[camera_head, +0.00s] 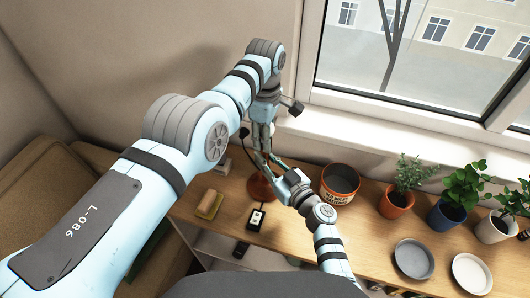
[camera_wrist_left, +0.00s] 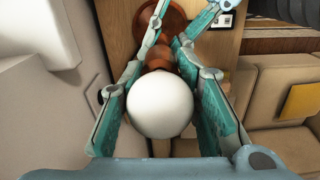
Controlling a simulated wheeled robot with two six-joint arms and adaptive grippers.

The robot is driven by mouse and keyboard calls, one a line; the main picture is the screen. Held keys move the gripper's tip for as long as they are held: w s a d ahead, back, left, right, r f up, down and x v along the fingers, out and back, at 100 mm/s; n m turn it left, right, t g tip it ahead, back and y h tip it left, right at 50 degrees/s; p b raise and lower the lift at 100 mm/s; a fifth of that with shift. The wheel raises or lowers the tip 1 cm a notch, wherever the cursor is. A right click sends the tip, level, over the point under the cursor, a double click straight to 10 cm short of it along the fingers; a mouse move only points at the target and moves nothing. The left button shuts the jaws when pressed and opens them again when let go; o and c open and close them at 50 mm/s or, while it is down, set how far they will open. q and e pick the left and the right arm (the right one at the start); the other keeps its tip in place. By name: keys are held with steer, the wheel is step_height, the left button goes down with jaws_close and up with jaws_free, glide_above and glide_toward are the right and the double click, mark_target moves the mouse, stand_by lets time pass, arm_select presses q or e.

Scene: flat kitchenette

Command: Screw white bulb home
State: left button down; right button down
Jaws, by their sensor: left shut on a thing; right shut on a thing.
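A white round bulb (camera_wrist_left: 160,104) sits between the two teal pads of my left gripper (camera_wrist_left: 160,122), which is shut on it. Beyond it in the left wrist view is the red-brown lamp's neck (camera_wrist_left: 158,58), in line with the bulb; whether the threads are engaged is hidden. The lamp's round base (camera_wrist_left: 172,12) stands on the counter and also shows in the head view (camera_head: 261,187). My right gripper (camera_wrist_left: 172,42) reaches in from the upper right and is shut around the lamp's neck. In the head view my left gripper (camera_head: 262,138) hides the bulb.
On the wooden counter (camera_head: 300,232) are a yellow sponge-like block (camera_head: 209,204), a small black-and-white item (camera_head: 256,217), a labelled tin (camera_head: 340,183), several potted plants and two plates (camera_head: 413,259). The window sill (camera_head: 355,135) runs close behind the grippers.

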arm_select(q)
steer(key=m, duration=0.5)
steer(key=shift+w, duration=0.1)
steer(key=m, duration=0.4)
steer(key=shift+m, duration=0.4)
steer(key=m, duration=0.9)
steer(key=shift+m, duration=0.4)
steer(key=m, duration=0.4)
steer(key=shift+m, duration=0.3)
steer(key=m, duration=0.9)
steer(key=shift+m, duration=0.3)
steer(key=m, duration=1)
steer(key=shift+a, duration=0.1)
arm_select(e)
steer(key=shift+d, duration=0.1)
arm_select(q)
steer(key=c, duration=1.2)
jaws_free()
